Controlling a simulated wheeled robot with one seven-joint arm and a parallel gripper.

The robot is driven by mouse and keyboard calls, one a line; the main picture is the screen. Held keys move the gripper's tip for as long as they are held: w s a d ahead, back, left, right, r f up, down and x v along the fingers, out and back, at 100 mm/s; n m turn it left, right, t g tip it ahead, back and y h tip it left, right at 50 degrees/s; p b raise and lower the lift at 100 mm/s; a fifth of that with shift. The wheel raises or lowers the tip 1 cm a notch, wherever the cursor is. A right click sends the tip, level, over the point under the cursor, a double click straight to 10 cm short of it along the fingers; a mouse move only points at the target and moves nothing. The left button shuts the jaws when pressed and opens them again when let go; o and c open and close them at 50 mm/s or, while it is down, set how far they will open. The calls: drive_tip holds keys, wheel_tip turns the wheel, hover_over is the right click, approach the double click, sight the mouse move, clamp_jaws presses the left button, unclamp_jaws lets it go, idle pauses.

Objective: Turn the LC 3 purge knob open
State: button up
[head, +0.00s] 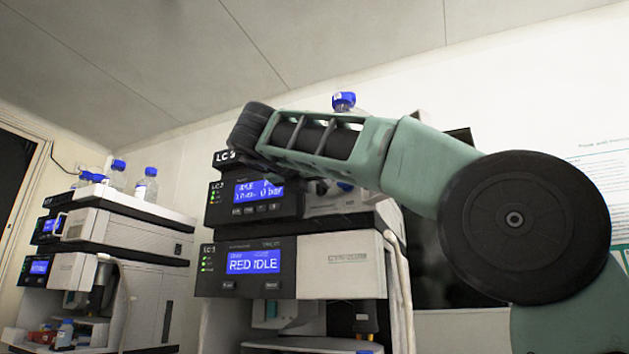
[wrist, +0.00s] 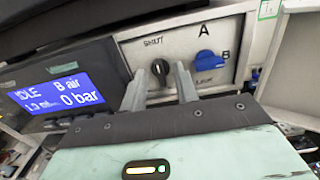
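The LC 3 stack (head: 344,246) stands in the middle of the head view, with my arm across its upper front. In the wrist view a small black knob (wrist: 159,70) sits on a light panel under a label reading "SHUT", its pale mark about upright. My gripper (wrist: 160,87) is open, its two grey fingers apart on either side below the black knob. I cannot tell whether they touch it. A blue knob (wrist: 208,60), with A and B marked near it, is to the right of the fingers. The head view hides the black knob behind my arm.
The unit's display (wrist: 68,93) reads "IDLE", "B air" and "0 bar", left of the knobs. Blue-capped bottles (head: 343,101) stand on top. Another instrument stack (head: 120,235) is at the left.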

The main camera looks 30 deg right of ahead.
drive_tip(key=shift+w+d, duration=0.1)
drive_tip(key=shift+d, duration=0.1)
clamp_jaws()
